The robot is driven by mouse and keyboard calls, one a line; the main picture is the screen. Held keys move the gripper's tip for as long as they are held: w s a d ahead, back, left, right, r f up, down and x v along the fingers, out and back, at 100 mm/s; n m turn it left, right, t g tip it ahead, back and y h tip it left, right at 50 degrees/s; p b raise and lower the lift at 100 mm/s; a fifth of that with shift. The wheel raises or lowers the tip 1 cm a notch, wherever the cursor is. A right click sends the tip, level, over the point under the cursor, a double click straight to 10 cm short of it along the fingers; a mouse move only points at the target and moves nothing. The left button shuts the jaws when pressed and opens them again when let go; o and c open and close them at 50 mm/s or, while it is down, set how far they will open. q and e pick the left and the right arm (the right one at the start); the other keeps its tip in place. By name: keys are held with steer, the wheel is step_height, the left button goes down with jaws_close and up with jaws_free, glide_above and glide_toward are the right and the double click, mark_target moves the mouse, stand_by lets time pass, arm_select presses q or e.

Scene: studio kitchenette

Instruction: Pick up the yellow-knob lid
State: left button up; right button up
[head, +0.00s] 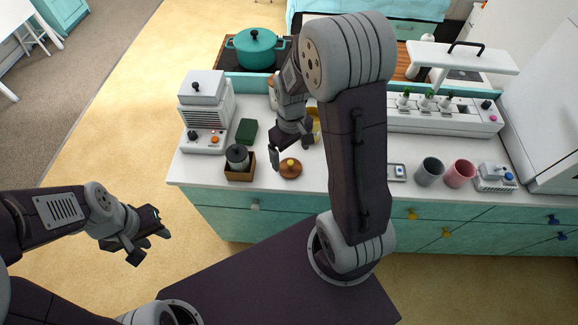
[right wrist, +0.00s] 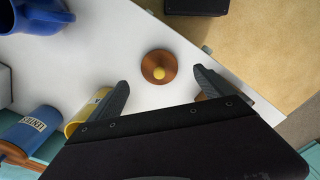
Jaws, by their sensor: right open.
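The lid is a round brown wooden disc with a small yellow knob. In the head view the lid (head: 291,170) lies on the white counter near its front edge. In the right wrist view the lid (right wrist: 150,62) shows whole, centred across the gap between the fingertips. My right gripper (head: 287,152) is open and empty, pointing down close to the lid. In the right wrist view my right gripper (right wrist: 160,78) has one finger on each side, apart from the lid. My left gripper (head: 150,243) is open and empty, over the floor left of the counter.
A dark-lidded jar (head: 237,155) in a wooden box stands left of the lid, with a green block (head: 246,131) behind. Bare counter surrounds the lid.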

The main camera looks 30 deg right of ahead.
mark_target(290, 162)
steer(key=f, duration=0.6)
steer(key=shift+w+f, duration=0.2)
steer(key=shift+w, duration=0.05)
steer(key=c, duration=1.4)
